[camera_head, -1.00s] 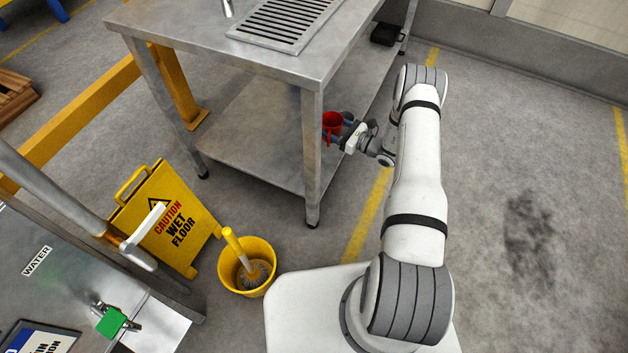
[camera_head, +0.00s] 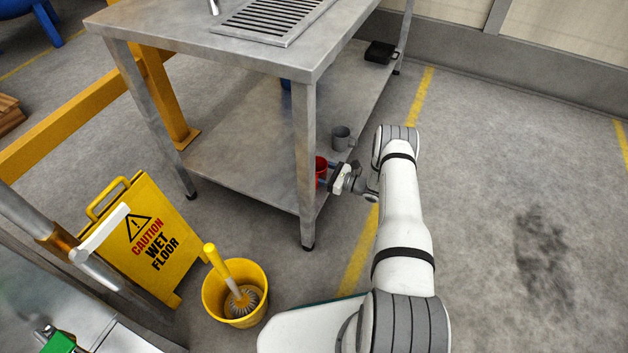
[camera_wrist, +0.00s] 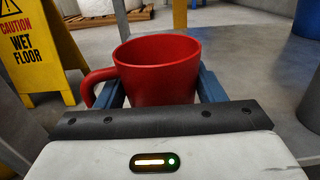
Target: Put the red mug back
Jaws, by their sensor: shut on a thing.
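The red mug (camera_wrist: 157,72) is upright between the two blue fingers of my gripper (camera_wrist: 155,92) in the wrist view, its handle to the left. In the head view the red mug (camera_head: 321,170) is partly hidden behind the front table leg. There my gripper (camera_head: 333,172) is shut on it, at the right edge of the steel table's lower shelf (camera_head: 235,150). I cannot tell whether the mug's base touches the shelf.
A grey mug (camera_head: 341,138) stands on the shelf just behind the gripper. The table leg (camera_head: 305,160) is close on the left. A black box (camera_head: 380,52) sits at the shelf's far end. A yellow bucket (camera_head: 212,295) and wet-floor sign (camera_head: 175,262) stand on the floor at left.

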